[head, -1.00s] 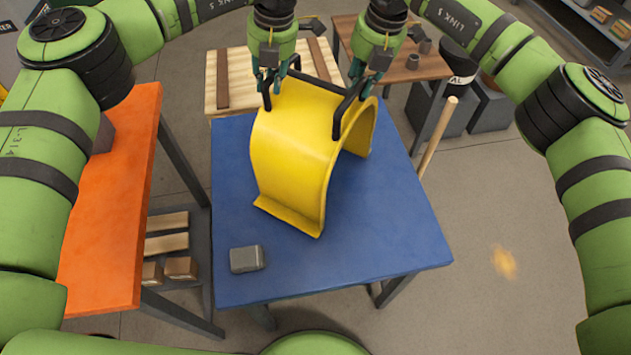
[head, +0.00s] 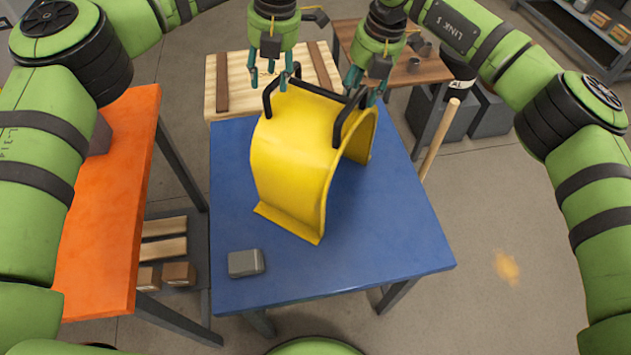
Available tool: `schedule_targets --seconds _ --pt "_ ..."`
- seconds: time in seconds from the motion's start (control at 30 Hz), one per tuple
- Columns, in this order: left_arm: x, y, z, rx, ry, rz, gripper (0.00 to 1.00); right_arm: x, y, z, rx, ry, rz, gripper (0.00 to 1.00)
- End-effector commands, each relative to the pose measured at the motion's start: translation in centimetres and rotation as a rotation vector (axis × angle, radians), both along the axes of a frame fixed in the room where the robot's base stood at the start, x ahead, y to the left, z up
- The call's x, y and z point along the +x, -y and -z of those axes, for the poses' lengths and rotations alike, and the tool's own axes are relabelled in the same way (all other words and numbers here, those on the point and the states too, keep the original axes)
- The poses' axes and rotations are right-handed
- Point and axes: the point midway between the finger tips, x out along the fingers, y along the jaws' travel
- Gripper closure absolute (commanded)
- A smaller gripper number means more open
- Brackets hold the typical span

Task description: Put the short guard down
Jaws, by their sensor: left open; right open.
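The short guard (head: 293,162) is a yellow curved cover with two black handles on top. It stands on the blue table (head: 390,235), its flared near edge on the tabletop. My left gripper (head: 268,84) is open just above and behind the left handle (head: 278,93), apart from it as far as I can see. My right gripper (head: 364,93) is open at the top of the right handle (head: 347,115). Its fingers overlap the handle in the picture, so I cannot tell if they touch.
A small grey block (head: 245,263) lies on the blue table's near left corner. An orange table (head: 110,220) stands at the left. A wooden pallet top (head: 238,85) and a brown table (head: 425,68) are behind. The blue table's right side is clear.

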Motion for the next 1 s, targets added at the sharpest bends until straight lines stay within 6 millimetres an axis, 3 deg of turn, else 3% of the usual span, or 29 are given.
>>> schedule_targets --seconds 0.1,0.3,0.57,0.73,1.0 --pt "-0.2 0.5 -2.9 -0.001 0.003 0.000 0.53 0.0 0.0 0.0 0.000 0.000 0.001 0.54" --pt "-0.6 1.1 -6.5 0.000 0.002 0.000 0.53 0.0 0.0 0.0 0.000 0.000 0.001 0.54" --pt "-0.8 1.5 -8.4 0.000 0.000 -0.001 0.53 0.0 0.1 -0.4 0.001 0.001 0.001 0.54" --pt "-0.8 1.5 -8.5 0.000 0.000 0.000 0.53 -0.2 0.5 -2.8 0.001 0.004 0.000 0.54" --pt "-0.8 1.5 -8.5 0.001 0.000 0.000 0.53 -0.7 1.5 -8.5 0.001 0.005 0.002 0.54"
